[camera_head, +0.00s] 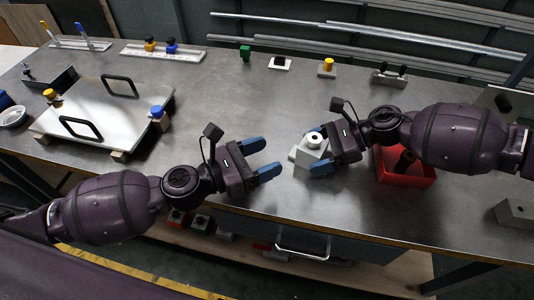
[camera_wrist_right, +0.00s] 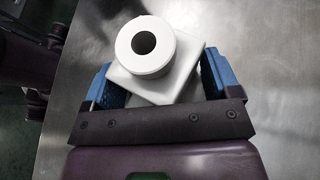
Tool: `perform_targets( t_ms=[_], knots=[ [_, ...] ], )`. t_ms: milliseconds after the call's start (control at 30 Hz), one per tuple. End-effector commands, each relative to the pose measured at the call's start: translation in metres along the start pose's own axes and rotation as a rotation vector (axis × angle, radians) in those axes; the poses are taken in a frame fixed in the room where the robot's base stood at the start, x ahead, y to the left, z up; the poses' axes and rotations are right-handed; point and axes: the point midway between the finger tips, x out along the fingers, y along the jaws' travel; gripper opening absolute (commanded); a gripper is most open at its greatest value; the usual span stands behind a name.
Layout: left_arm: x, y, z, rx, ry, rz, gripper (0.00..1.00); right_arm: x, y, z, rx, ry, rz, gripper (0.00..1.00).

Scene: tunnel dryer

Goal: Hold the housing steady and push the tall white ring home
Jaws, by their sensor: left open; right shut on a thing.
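The housing (camera_head: 304,156) is a light grey block on the table, right of centre in the head view. The tall white ring (camera_head: 314,139) stands on top of it, with a dark hole in its middle. In the right wrist view the ring (camera_wrist_right: 145,46) sits over the square housing (camera_wrist_right: 186,80). My right gripper (camera_head: 317,150) is shut on the housing, with blue fingers on two opposite sides. My left gripper (camera_head: 263,160) is open and empty, left of the housing and apart from it. How deep the ring sits is hidden.
A red bin (camera_head: 420,177) stands under my right forearm. Several small blocks, including a green one (camera_head: 245,52), line the back. The middle of the metal table (camera_head: 225,95) is clear.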

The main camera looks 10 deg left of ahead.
Motion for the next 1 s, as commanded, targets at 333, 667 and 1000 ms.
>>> perform_targets(
  t_ms=[333,667,1000],
  knots=[
    [0.000,0.000,0.000,0.000,0.000,0.000,0.64,0.000,0.000,0.000,0.000,0.000,-0.001,0.99],
    [0.000,0.000,0.000,0.000,0.000,0.000,0.64,-0.005,0.000,0.000,0.000,0.000,-0.002,1.00],
    [0.000,0.000,0.000,-0.001,0.000,0.000,0.64,-0.060,0.000,-0.001,0.002,0.001,-0.005,1.00]
  ],
)
